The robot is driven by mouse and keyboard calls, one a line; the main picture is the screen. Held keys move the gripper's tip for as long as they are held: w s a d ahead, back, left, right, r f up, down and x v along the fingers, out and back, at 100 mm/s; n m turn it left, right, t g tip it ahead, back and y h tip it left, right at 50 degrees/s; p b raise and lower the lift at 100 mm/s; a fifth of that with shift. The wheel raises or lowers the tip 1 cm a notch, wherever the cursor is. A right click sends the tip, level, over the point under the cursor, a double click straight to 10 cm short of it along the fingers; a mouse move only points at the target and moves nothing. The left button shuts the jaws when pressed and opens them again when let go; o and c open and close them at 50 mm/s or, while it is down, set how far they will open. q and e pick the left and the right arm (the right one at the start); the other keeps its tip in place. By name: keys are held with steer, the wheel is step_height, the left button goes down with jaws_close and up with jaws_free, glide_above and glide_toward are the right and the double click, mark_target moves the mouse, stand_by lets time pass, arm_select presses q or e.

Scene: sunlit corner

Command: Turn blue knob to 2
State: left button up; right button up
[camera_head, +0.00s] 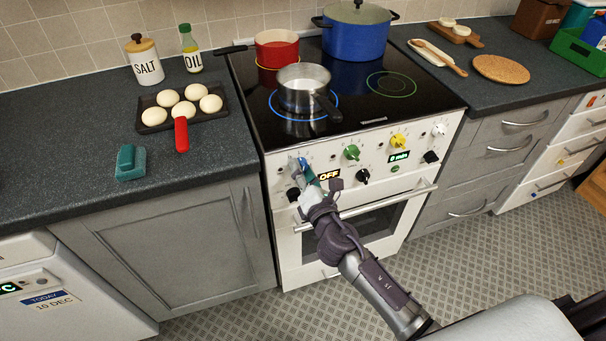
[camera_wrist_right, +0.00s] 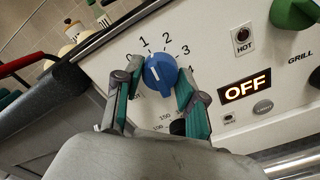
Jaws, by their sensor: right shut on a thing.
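The blue knob (camera_wrist_right: 163,82) sits on the white oven panel, with the numbers 1, 2 and 3 printed above it. My right gripper (camera_wrist_right: 157,72) is shut on the knob, one teal-padded finger on each side. In the head view my right gripper (camera_head: 303,168) reaches the left end of the stove's front panel and largely hides the knob there. My left gripper is not in view.
An orange OFF display (camera_wrist_right: 246,87) and a green knob (camera_wrist_right: 294,13) lie right of the blue knob. A small saucepan (camera_head: 303,88) stands on the front left ring, its dark handle (camera_head: 327,107) reaching toward the panel. The oven door handle (camera_head: 378,205) runs below the panel.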

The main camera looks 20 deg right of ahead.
steer(key=shift+m+b, duration=0.6)
steer(key=shift+m, duration=2.7)
steer(key=o, duration=1.1)
steer(key=shift+o, duration=0.2)
steer(key=shift+s, duration=0.1)
steer(key=s, duration=1.2)
steer(key=shift+d, duration=0.25)
steer(key=shift+w+f, duration=0.1)
